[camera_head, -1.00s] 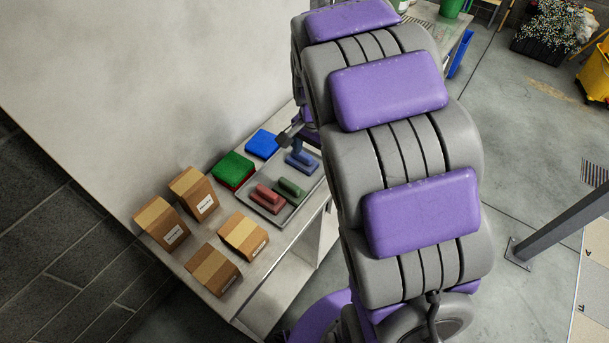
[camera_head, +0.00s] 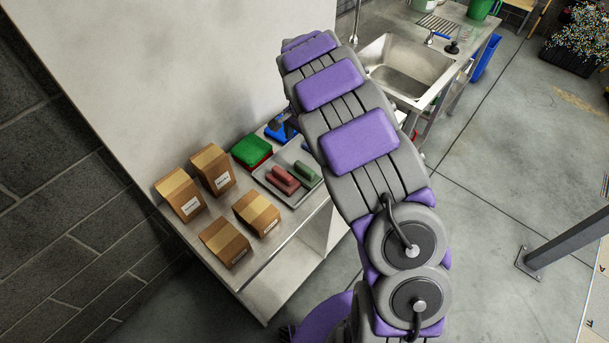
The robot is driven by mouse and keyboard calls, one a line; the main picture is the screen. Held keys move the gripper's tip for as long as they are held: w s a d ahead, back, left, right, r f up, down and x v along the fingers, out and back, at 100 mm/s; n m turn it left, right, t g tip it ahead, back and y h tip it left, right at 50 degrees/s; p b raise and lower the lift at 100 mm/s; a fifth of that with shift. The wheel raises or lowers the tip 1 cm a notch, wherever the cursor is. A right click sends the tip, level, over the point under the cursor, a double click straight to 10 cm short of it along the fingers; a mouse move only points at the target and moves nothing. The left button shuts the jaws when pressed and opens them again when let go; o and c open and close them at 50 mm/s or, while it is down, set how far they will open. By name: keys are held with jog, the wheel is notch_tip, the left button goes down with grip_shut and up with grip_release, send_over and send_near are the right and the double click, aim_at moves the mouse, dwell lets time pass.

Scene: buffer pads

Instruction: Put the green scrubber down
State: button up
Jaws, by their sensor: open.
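The green scrubber (camera_head: 306,171) lies on the grey metal tray (camera_head: 296,201), to the right of the red scrubber (camera_head: 283,179). My gripper (camera_head: 288,124) is open, over or beside the blue pad (camera_head: 275,134) behind the tray, apart from the green scrubber. My arm hides part of the gripper, so its fingertips do not show clearly. A blue scrubber on the tray is almost fully hidden by my arm. A green pad (camera_head: 252,150) sits on a red pad, left of the tray.
Several cardboard boxes (camera_head: 212,168) stand on the left part of the metal table (camera_head: 258,265), which is against a pale wall. A sink (camera_head: 402,67) is at the back right. A grey post (camera_head: 565,240) rises at the right. The floor between is open.

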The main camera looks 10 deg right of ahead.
aim_at(304, 167)
notch_tip(304, 167, down, 8)
jog(key=shift+f+b, duration=0.1)
jog(key=shift+b, duration=0.35)
jog(key=f, duration=0.3)
jog(key=f+b, duration=0.1)
jog(key=f, duration=0.1)
jog(key=shift+s+d, duration=0.15)
jog(key=shift+d, duration=0.1)
jog(key=shift+r, duration=0.1)
jog(key=c, duration=0.9)
jog(key=shift+r, duration=0.1)
